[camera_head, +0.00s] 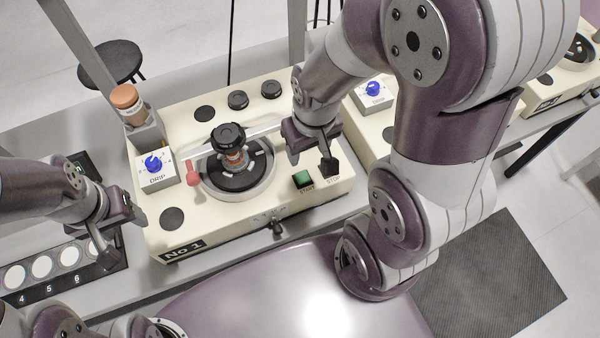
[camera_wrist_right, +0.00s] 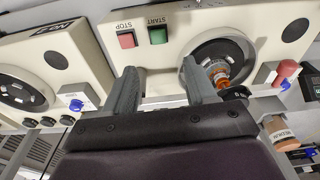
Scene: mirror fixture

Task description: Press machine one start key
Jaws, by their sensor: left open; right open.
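Machine one (camera_head: 330,195) is a cream box labelled "No 1" with a round dark turntable (camera_head: 237,178). Its green start key (camera_head: 303,178) sits near the front right corner and shows clearly in the right wrist view (camera_wrist_right: 158,36). The stop key (camera_head: 328,178) beside it is mostly covered by a finger in the head view; in the right wrist view it is red (camera_wrist_right: 127,40). My right gripper (camera_head: 311,158) is open and empty above the keys, its fingers (camera_wrist_right: 163,85) apart. My left gripper (camera_head: 122,238) is open and empty left of the machine.
A DRIP box with a blue knob (camera_head: 153,162), a red-tipped lever (camera_head: 192,174) and a brown-capped bottle (camera_head: 126,100) stand at machine one's left side. A second machine (camera_head: 378,130) is to the right. A numbered tray of white discs (camera_head: 42,267) lies at lower left.

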